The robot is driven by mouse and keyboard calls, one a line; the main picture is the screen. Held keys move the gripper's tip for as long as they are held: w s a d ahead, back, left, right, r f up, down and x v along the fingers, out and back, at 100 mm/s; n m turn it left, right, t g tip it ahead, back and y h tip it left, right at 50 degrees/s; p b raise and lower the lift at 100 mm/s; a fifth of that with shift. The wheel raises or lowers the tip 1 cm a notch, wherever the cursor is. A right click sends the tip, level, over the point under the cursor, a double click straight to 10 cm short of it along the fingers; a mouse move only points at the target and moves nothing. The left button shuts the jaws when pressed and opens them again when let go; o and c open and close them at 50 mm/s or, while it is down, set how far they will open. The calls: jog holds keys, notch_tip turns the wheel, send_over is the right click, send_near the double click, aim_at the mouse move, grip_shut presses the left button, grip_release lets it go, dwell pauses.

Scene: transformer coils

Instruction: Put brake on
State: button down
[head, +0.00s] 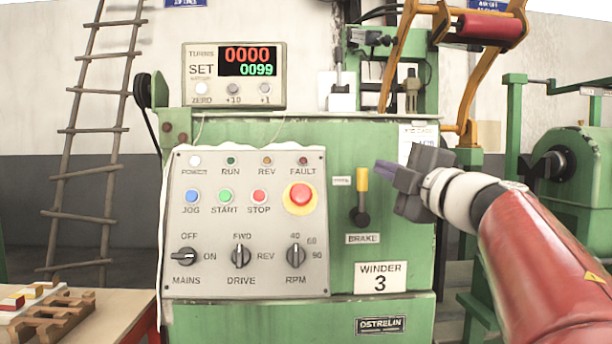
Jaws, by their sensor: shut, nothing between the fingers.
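The brake lever (362,190) is on the right part of the green winder's front (345,270). It has a yellow grip standing straight up from a dark round pivot. A label reading BRAKE (362,239) is below the pivot, and a small label too fine to read is left of the grip.
A control panel (245,225) with knobs, coloured buttons and a red emergency stop (300,197) is left of the lever. A counter display (234,75) stands on top, reading 0000 and 0099. A table (120,322) with wooden pieces is at lower left.

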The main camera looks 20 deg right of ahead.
aim_at(364, 175)
jog(key=f+n+g+y, duration=0.1)
jog(key=s+d+f+n+g+y, duration=0.1)
jog(key=n, duration=0.1)
jog(key=shift+s+d+g, duration=0.25)
jog(key=shift+d+g, duration=0.05)
jog(key=x, duration=1)
jog(key=shift+p, duration=0.35)
jog(key=shift+s+d+r+m, duration=0.1)
jog(key=shift+d+m, duration=0.4)
jog(key=shift+d, duration=0.05)
jog(key=shift+s+d+m+t, duration=0.15)
jog(key=shift+d+m+t, duration=0.4)
jog(key=shift+m+t, duration=0.2)
jog(key=s+d+f+m+t+h+b, duration=0.2)
jog(key=d+f+m+t+h+b, duration=0.2)
jog(key=m, duration=0.8)
jog(key=shift+d+h, duration=0.6)
jog(key=shift+d, duration=0.55)
